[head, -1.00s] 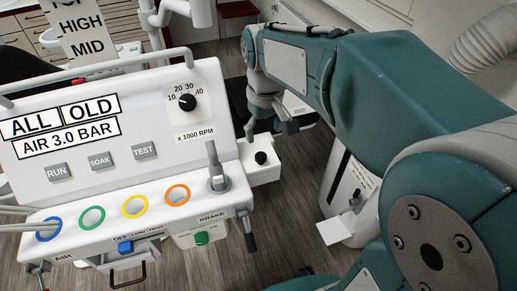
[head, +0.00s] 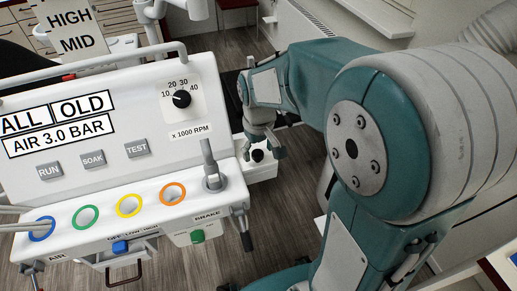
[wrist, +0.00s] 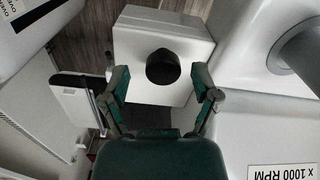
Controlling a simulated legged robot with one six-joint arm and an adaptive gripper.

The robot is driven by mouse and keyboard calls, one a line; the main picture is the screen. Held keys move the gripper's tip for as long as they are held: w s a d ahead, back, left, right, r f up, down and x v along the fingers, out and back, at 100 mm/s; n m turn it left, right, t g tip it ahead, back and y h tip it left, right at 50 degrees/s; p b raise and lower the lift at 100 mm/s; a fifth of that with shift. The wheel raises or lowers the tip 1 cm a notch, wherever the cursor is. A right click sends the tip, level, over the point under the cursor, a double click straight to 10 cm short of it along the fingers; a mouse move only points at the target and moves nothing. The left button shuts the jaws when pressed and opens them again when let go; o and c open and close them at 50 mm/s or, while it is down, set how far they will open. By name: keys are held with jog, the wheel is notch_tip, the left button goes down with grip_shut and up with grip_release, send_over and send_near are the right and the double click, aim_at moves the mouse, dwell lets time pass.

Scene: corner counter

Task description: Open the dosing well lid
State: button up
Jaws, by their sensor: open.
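A white box (head: 263,172) sticks out from the right side of the white control panel, and a black round knob (head: 257,155) stands on it. I take this knobbed top as the dosing well lid; no label shows there. It looks closed. In the wrist view the knob (wrist: 162,67) sits on the white top (wrist: 140,32). My gripper (wrist: 160,78) is open, one finger on each side of the knob, with gaps between. In the head view my gripper (head: 263,147) is right at the knob; I cannot tell its exact height.
The control panel (head: 110,120) carries a dial (head: 182,98), several buttons and coloured rings. A grey lever (head: 211,165) stands close left of the box and also shows in the wrist view (wrist: 297,52). Wooden floor (head: 300,200) is open to the right.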

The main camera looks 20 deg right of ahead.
jog(key=shift+a, duration=0.15)
grip_shut()
